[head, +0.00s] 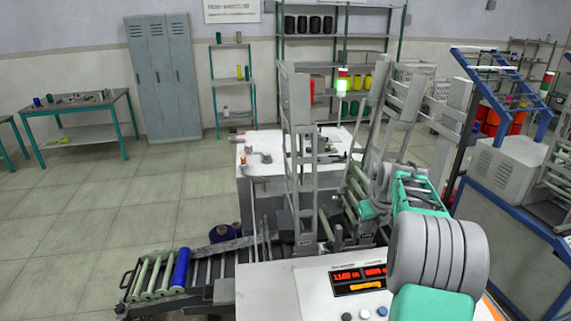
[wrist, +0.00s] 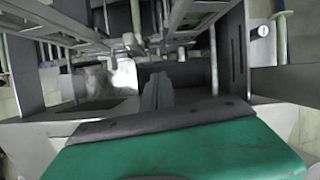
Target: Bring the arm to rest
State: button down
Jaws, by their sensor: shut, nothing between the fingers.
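My arm, with thick grey rings and teal covers, rises from the lower right of the head view and reaches over the winding machine (head: 303,150). In the wrist view my gripper (wrist: 157,82) shows as two dark fingers close together beyond a teal cover. The fingers are shut and nothing shows between them. Grey machine frames lie beyond them. In the head view the fingers cannot be made out among the frames and my arm.
A roller conveyor (head: 217,267) at lower left bears pale green tubes (head: 150,277) and a blue one (head: 181,268). A control panel (head: 358,280) with red digits is in front. A blue-framed machine (head: 507,165) stands right. The floor (head: 80,230) at left is clear.

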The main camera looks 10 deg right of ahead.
jog(key=s+a+r+n+b, duration=0.1)
jog(key=s+a+r+n, duration=0.25)
jog(key=a+n, duration=0.45)
jog(key=s+a+r+n+b, duration=0.1)
jog(key=s+a+r+n, duration=0.1)
jog(key=s+a+n, duration=0.5)
jog(key=s+a+f+n+b, duration=0.1)
jog(key=s+a+n, duration=0.5)
jog(key=n, duration=0.4)
jog(key=s+a+f+n+b, duration=0.1)
jog(key=s+a+f+n, duration=0.1)
jog(key=s+a+n, duration=0.4)
jog(key=s+n, duration=0.2)
jog(key=n, duration=0.2)
jog(key=shift+s+a+f+n, duration=0.2)
jog(key=shift+s+f+n, duration=0.1)
jog(key=shift+n, duration=0.1)
